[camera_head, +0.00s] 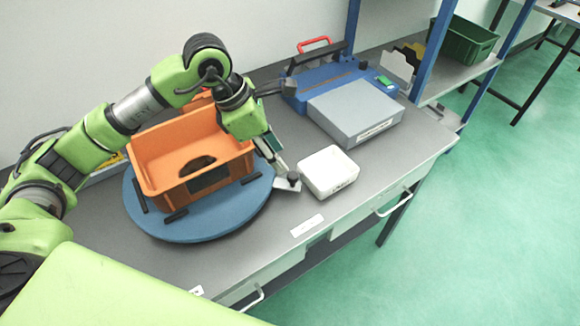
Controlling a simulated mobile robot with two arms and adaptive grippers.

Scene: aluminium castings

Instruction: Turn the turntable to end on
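The turntable (215,223) is a round blue disc on the grey workbench. An orange crate (165,186) stands on it between short black stops, with its front wall, which has a cut-out, turned towards the front right. My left gripper (284,178) reaches over the crate's right end and points down at the right edge of the turntable. A small grey plate with a dark knob (291,181) is right at its fingertips, beside the disc's rim. I cannot tell whether the fingers touch it or how far apart they are. My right gripper is not in view.
A white box (328,172) stands just right of the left gripper. Behind it are a grey box (356,112) and a blue device with a red handle (315,44). A green bin (465,40) is on the shelf at the back right. The bench's front strip is mostly clear.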

